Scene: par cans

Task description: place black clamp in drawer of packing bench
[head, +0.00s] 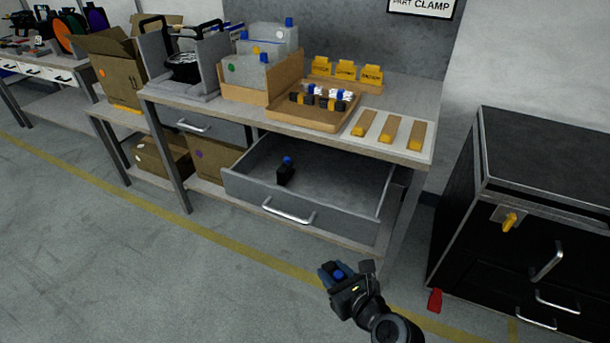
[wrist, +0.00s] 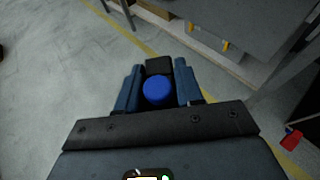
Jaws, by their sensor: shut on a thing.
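My gripper (wrist: 158,92) is shut on a black clamp (wrist: 158,66) with a round blue knob, seen between the two fingers in the wrist view. In the head view my gripper (head: 338,275) is in front of the packing bench (head: 395,158), below and to the right of the drawer's front. The bench's right drawer (head: 340,185) is pulled open. A black clamp with a blue knob (head: 285,174) lies inside the drawer, towards its left side. The rest of the drawer floor is bare.
A cardboard tray (head: 345,122) with small black and silver parts sits on the bench top. A black cabinet (head: 540,210) stands at the right, with a red object (head: 435,300) on the floor beside it. The floor before the bench is clear.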

